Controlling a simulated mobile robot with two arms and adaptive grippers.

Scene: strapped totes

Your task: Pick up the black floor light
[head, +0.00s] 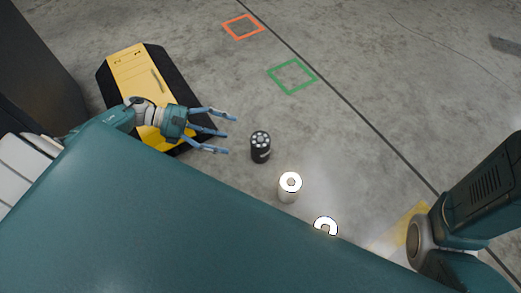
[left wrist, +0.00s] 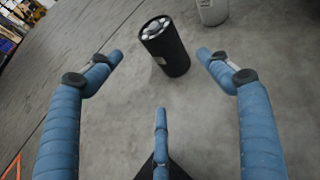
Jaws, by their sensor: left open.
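The black floor light (head: 260,147) is a short dark cylinder with several pale round lamps on its top. It stands upright on the concrete floor in the head view. My left gripper (head: 230,133) is open and empty, a little left of the light, its fingers pointing toward it. In the left wrist view the light (left wrist: 167,50) appears ahead, beyond and between the spread blue fingertips (left wrist: 160,75). I see no finger touching it. My right gripper is out of view; only my right arm shows at the right edge of the head view.
A white cylinder light (head: 289,188) stands just right of the black one; another bright ring-shaped light (head: 325,226) is partly hidden by my body. A yellow and black tote (head: 126,65) lies under my left arm. Green (head: 292,76) and orange (head: 243,27) floor squares lie on clear floor.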

